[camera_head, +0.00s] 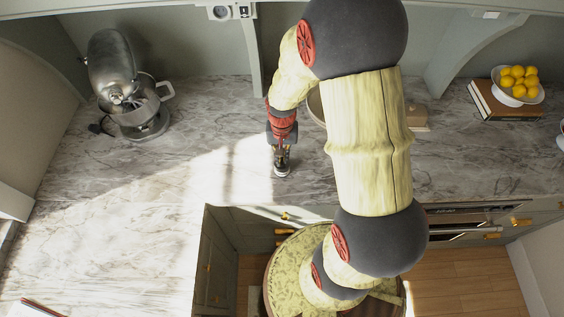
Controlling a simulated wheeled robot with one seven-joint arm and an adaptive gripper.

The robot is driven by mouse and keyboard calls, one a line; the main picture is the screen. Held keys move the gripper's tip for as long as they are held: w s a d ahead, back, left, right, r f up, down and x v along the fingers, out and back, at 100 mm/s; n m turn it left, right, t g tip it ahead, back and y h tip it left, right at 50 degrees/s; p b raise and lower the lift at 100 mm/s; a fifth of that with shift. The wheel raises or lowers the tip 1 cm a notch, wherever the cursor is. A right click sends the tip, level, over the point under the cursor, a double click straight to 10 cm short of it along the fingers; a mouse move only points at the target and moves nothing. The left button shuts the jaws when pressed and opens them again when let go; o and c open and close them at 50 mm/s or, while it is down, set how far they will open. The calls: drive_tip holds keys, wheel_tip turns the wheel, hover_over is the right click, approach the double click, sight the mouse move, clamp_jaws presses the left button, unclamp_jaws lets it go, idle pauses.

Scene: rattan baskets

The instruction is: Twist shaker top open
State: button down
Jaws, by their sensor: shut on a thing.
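A small metallic shaker (282,170) stands upright on the marble counter near its front edge, a little left of the picture's middle. My gripper (281,155) comes down over it from above and is shut on its upper part. The shaker's top is mostly hidden by the fingers, and I cannot tell whether the top is turned. The shaker's base appears to rest on the counter.
A stand mixer (127,85) stands at the left back of the counter (150,215). A bowl of lemons (517,86) sits on books (497,108) at the right. A round light object and a wooden board (418,115) are partly hidden behind my arm.

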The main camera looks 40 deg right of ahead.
drive_tip(key=n, duration=0.4)
drive_tip(key=shift+n, duration=0.9)
drive_tip(key=n, duration=0.3)
drive_tip(key=shift+n+p, duration=0.3)
drive_tip(key=shift+n, duration=1.1)
